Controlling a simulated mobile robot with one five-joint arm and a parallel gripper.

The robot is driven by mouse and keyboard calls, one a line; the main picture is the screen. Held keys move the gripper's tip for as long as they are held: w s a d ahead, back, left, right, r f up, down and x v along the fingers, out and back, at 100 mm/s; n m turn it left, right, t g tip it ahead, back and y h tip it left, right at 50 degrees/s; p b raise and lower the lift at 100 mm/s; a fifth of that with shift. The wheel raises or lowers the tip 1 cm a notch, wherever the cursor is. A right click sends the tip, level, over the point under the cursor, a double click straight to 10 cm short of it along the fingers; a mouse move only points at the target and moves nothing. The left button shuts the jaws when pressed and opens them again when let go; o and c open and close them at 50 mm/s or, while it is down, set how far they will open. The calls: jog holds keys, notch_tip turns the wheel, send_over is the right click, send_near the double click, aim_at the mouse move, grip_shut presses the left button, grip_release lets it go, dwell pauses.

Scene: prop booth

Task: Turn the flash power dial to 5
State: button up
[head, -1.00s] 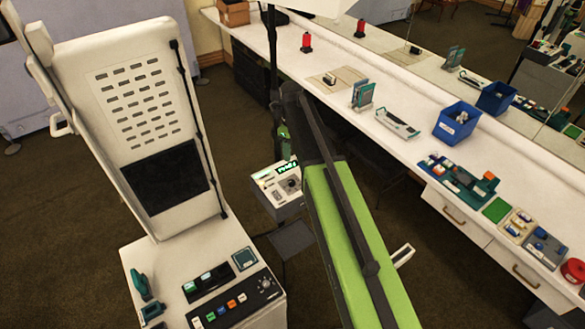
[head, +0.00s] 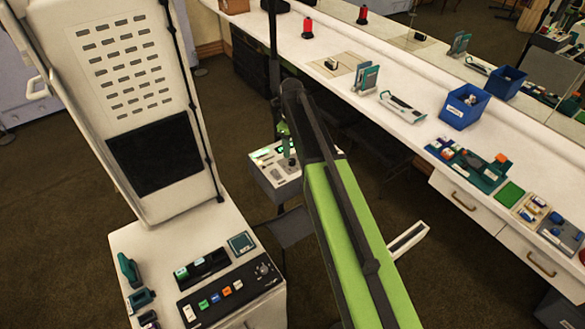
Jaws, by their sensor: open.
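A small light-grey control box (head: 278,183) stands low in the middle of the head view, beyond my arm. Its top panel carries a lit green display (head: 262,153), now partly covered. The dial on this panel is hidden or too small to make out, and its setting cannot be read. My gripper (head: 290,160) is at the end of my green arm, over the panel of the box. It is open, small and dark in the picture. I cannot tell whether it touches the dial.
A white cabinet with a black panel of coloured buttons and a knob (head: 262,269) stands at left. A long white counter (head: 350,110) runs along the right, holding a blue bin (head: 462,108) and several small items. Dark floor lies between.

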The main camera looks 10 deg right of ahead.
aim_at(292, 160)
notch_tip(292, 160, down, 6)
jog(key=b, duration=0.4)
jog(key=shift+r, duration=0.2)
grip_shut()
jog(key=shift+d, duration=0.15)
